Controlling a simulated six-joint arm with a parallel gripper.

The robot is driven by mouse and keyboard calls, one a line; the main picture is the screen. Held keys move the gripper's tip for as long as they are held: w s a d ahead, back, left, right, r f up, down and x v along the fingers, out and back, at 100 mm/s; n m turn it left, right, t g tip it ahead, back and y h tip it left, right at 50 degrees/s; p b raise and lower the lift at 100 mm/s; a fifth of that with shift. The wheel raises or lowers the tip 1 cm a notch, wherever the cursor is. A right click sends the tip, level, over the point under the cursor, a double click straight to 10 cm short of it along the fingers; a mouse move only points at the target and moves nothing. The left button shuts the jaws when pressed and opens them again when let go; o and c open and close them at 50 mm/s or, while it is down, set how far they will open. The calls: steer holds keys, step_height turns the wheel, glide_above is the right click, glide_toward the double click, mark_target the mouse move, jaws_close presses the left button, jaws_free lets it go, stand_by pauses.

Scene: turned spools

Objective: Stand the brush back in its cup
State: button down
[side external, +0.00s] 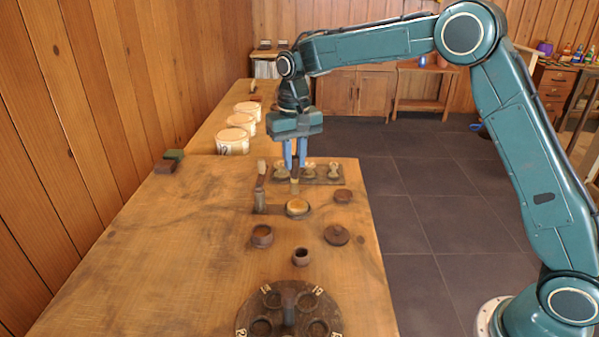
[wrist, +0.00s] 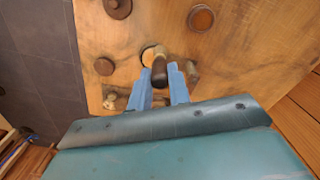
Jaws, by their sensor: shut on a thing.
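My gripper (side external: 295,166) points down over the back part of the bench, with its blue fingers closed on the brush (side external: 294,184). In the wrist view, my gripper (wrist: 164,80) has the brush (wrist: 159,72) between its fingertips. Its dark rounded end faces the camera and a paler part shows beyond it. The brush looks roughly upright; its lower end is hard to make out. A small brown cup (side external: 301,256) stands open on the bench, nearer the side camera. A wider brown cup (side external: 262,236) stands left of it and also shows in the wrist view (wrist: 200,18). I cannot tell which is the brush's cup.
A round dark stand (side external: 288,312) is at the front. White tubs (side external: 232,141) line the left. The left-front bench is clear.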

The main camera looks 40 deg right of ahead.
steer(key=s+a, duration=0.7)
steer(key=s, duration=0.2)
steer(key=shift+s, duration=0.35)
steer(key=shift+f, duration=0.35)
step_height(320, 180, down, 6)
stand_by(0.4)
steer(key=shift+f, duration=1.4)
stand_by(3.9)
steer(key=c, duration=1.2)
jaws_free()
steer(key=shift+c, duration=0.2)
